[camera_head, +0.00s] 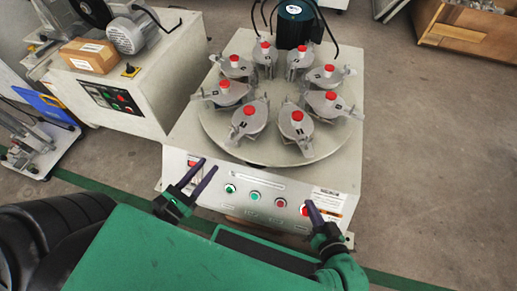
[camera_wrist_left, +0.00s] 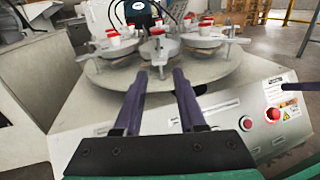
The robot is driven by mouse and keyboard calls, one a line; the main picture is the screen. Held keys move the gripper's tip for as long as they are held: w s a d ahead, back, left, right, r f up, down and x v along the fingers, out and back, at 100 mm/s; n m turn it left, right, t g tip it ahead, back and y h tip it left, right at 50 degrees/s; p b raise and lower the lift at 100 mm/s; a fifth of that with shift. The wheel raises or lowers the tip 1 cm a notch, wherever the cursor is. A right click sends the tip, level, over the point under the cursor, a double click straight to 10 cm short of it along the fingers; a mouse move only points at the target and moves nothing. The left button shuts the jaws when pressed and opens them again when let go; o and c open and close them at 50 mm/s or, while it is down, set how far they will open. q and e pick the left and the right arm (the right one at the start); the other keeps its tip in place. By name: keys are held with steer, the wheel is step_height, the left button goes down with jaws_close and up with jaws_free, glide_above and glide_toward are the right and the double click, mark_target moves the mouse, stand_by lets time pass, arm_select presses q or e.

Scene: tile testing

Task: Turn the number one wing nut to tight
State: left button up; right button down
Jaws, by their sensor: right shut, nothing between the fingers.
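A round grey turntable (camera_head: 215,128) carries a ring of several metal fixtures, each with a red knob on top and wing-like arms. The two nearest are the front-left fixture (camera_head: 248,124) and the front-right fixture (camera_head: 297,122). Their small black labels are too small to read, so I cannot tell which is number one. My left gripper (camera_head: 209,165) is open and empty in front of the turntable's left front edge; its two parted fingers also show in the left wrist view (camera_wrist_left: 160,73). My right gripper (camera_head: 312,208) is shut and empty by the panel's right end.
The machine's front panel (camera_head: 250,186) has several coloured buttons; a red button (camera_head: 304,210) is beside my right gripper. A dark motor (camera_head: 293,25) with cables stands behind the turntable. A bench with a cardboard box (camera_head: 88,56) is at left.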

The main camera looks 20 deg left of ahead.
mark_target(231, 135)
arm_select(q)
steer(key=x, duration=1.4)
steer(key=shift+w+a+r+b, duration=0.15)
steer(key=shift+w+r+b, duration=0.15)
steer(key=shift+r+b, duration=0.1)
jaws_close()
